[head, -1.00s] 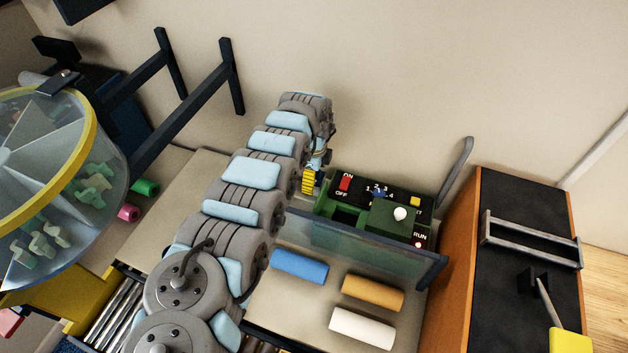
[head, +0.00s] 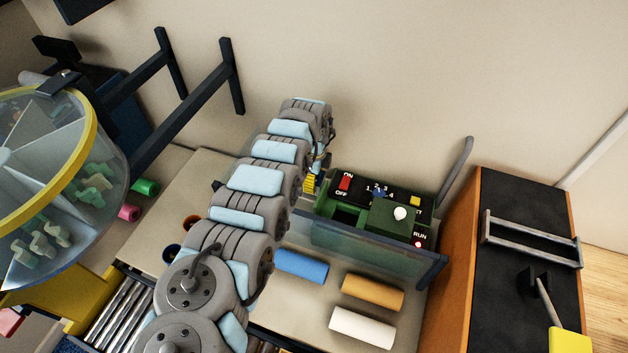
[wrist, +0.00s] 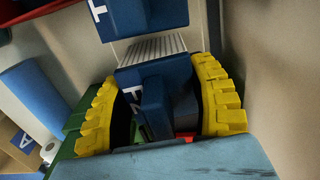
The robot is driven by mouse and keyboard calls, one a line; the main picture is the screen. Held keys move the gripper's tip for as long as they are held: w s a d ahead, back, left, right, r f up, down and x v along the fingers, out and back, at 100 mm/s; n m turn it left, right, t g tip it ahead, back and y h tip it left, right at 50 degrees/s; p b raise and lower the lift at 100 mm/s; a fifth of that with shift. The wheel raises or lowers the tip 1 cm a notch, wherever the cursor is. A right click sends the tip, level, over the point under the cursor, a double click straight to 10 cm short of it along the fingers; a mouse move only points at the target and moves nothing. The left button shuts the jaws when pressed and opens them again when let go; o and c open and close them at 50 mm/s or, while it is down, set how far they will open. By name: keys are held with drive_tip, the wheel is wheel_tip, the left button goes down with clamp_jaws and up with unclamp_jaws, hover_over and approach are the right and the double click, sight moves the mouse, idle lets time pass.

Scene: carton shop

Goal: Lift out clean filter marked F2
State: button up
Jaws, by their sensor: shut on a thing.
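The clean filter (wrist: 133,92), a blue block with a white label that reads F2 in part, sits between the yellow fingers of my gripper (wrist: 155,76) in the wrist view. My gripper is shut on it, the fingers on either side. White pleats show just behind the label. In the head view only a bit of yellow finger (head: 310,184) shows beside the green machine (head: 385,214); the filter is hidden behind my arm there.
Another blue part (wrist: 150,14) with a white letter T is just beyond the pleats. A clear panel (head: 350,243) fronts the machine. Blue (head: 301,264), orange (head: 373,292) and white (head: 362,327) rolls lie before it. A black-topped cabinet (head: 520,240) stands right.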

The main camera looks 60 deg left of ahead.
drive_tip(key=shift+r, duration=0.15)
drive_tip(key=shift+r+b, duration=0.65)
drive_tip(key=shift+r, duration=4.2)
drive_tip(key=shift+r, duration=0.1)
wheel_tip(320, 180, up, 8)
drive_tip(key=p, duration=0.4)
drive_tip(key=shift+r+p, duration=0.15)
drive_tip(key=shift+p, duration=0.2)
